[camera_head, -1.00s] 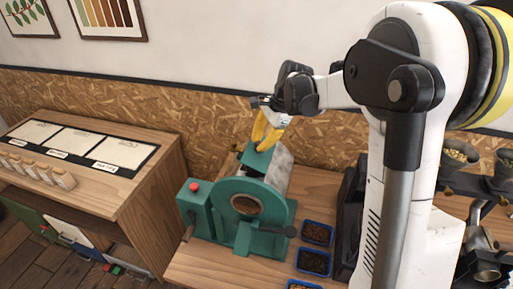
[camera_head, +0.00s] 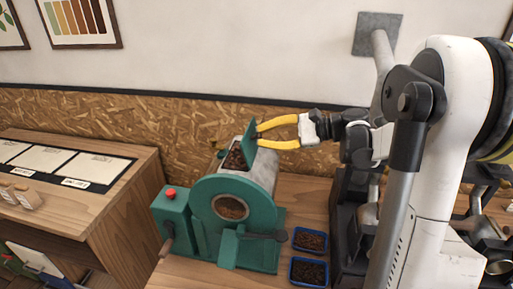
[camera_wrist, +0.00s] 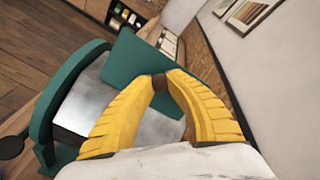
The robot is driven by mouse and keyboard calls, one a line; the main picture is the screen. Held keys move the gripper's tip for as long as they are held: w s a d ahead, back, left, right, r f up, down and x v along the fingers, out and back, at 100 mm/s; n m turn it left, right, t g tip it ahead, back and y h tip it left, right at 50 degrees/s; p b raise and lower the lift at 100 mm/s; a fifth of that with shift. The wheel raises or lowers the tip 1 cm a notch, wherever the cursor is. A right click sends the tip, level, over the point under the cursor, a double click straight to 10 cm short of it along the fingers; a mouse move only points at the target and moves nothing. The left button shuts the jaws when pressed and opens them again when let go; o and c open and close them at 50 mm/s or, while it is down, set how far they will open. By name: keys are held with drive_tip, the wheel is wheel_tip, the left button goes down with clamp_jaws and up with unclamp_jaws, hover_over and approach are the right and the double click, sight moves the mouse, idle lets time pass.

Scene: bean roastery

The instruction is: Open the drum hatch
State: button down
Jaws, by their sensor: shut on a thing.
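The green drum hatch (camera_head: 249,143) stands raised on top of the roaster, at the right side of the opening. Dark beans (camera_head: 234,158) show inside the opened drum (camera_head: 262,168). My gripper (camera_head: 259,135) reaches in from the right with its yellow fingers shut on the hatch's small dark knob. In the wrist view the fingertips (camera_wrist: 160,84) pinch this brown knob, and the green hatch panel (camera_wrist: 145,55) lies behind it. The hatch's hinge is not clear in either view.
The roaster's round green front (camera_head: 232,190) and its red-buttoned box (camera_head: 171,207) sit left of my arm. Blue trays of beans (camera_head: 310,241) stand to the roaster's right. A wooden cabinet (camera_head: 105,215) is at left. The wall is close behind.

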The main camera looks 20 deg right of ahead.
drive_tip(key=t+y+b, duration=0.1)
drive_tip(key=b, duration=0.1)
drive_tip(key=s+d+f+y+b, duration=0.1)
drive_tip(key=b, duration=0.1)
drive_tip(key=shift+d+f+t, duration=0.1)
drive_tip(key=shift+d+t, duration=0.05)
drive_tip(key=shift+t, duration=0.25)
drive_tip(key=shift+d+y+b, duration=0.15)
drive_tip(key=shift+y+b, duration=0.35)
drive_tip(key=shift+b, duration=0.05)
drive_tip(key=shift+s, duration=0.1)
drive_tip(key=c, duration=1.2)
unclamp_jaws()
drive_tip(key=shift+c, duration=0.2)
wheel_tip(320, 180, up, 10)
